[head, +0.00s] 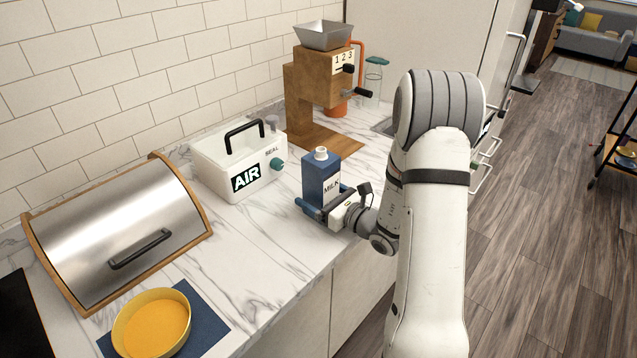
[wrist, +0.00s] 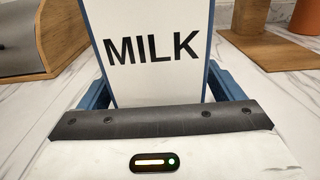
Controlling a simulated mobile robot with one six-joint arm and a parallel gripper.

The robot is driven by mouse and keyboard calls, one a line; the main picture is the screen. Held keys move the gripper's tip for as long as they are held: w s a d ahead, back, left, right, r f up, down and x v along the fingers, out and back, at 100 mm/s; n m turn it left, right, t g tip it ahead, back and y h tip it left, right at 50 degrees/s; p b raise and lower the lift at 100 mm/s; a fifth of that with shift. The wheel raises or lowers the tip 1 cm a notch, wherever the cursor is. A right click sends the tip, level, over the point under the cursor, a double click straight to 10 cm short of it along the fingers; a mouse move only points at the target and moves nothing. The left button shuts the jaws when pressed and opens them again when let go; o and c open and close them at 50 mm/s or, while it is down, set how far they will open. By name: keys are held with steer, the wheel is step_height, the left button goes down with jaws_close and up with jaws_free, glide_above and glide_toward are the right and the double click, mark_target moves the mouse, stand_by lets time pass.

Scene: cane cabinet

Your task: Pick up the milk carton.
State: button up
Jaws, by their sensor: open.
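The milk carton (head: 322,177) is blue with a white panel reading MILK and a white cap. It stands upright on the white marble counter. My gripper (head: 325,206) is low at the carton's base, with its blue fingers open and spread to either side of it. In the wrist view the carton (wrist: 158,50) fills the middle, between the two blue fingers of my gripper (wrist: 160,95). I cannot tell whether either finger touches the carton. The carton's bottom is hidden behind the gripper body in the wrist view.
A white AIR box (head: 235,165) with a black handle stands left of the carton. A wooden grinder (head: 305,95) stands behind. A steel-fronted bread box (head: 120,235) and a yellow bowl (head: 152,325) on a blue mat (head: 205,318) are at the left. The counter's front edge is close by.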

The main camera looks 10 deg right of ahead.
steer(key=shift+w+a, duration=0.4)
steer(key=shift+w, duration=0.15)
steer(key=shift+c, duration=0.6)
steer(key=c, duration=1.1)
